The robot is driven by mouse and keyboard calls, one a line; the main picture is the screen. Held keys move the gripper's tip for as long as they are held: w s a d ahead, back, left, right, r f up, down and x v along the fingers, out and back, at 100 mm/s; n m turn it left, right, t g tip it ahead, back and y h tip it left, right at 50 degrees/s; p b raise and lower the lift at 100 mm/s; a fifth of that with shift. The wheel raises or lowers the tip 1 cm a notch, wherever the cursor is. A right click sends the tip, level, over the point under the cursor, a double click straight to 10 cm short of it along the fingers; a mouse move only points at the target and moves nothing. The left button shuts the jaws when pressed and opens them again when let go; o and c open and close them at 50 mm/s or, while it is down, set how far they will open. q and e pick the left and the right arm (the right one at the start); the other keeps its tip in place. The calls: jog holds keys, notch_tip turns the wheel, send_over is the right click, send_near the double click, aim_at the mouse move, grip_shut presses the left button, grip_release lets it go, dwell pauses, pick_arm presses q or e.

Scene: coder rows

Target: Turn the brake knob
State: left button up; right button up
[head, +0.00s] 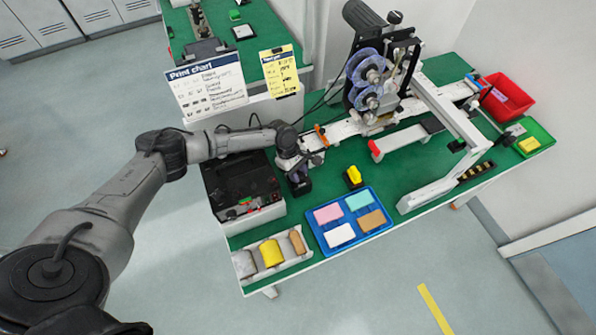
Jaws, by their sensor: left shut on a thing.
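My left arm comes in from the left, and my left gripper (299,180) points down at the green table, between the black box unit and the yellow-topped block. It is shut on a small dark thing at its tips, mostly hidden by the hand. I cannot tell whether that thing is the brake knob. The coder machine (385,85) stands behind and to the right, with two bluish clear reels (366,68) that have dark hubs. No knob on it can be made out for certain as the brake knob. My right gripper is not in view.
The black box unit (240,187) stands close left of the gripper. A yellow-topped block (354,176) and a blue tray (383,227) of coloured blocks lie to the right. A white conveyor (345,130) runs behind. A red bin (508,97) is at far right.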

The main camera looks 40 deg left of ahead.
pick_arm(q)
jog(key=p, duration=0.1)
jog(key=m+p, duration=0.1)
jog(key=p, duration=0.1)
jog(key=shift+d+r+g, duration=0.1)
jog(key=shift+r+g, duration=0.2)
jog(key=shift+f+m+p, duration=0.1)
jog(key=shift+m+p, duration=0.35)
jog(key=shift+m, duration=0.05)
jog(key=shift+w+f+m+g, duration=0.1)
jog(key=shift+m+g, duration=0.2)
jog(key=shift+m, duration=0.1)
jog(key=shift+f+m+g, duration=0.15)
jog(key=shift+m+g, duration=0.15)
jog(key=shift+m, duration=0.5)
jog(key=m+g+y, duration=0.1)
jog(key=m, duration=0.2)
jog(key=shift+b, duration=0.35)
jog(key=shift+w+m, duration=0.1)
jog(key=shift+m, duration=0.4)
jog(key=o, duration=0.9)
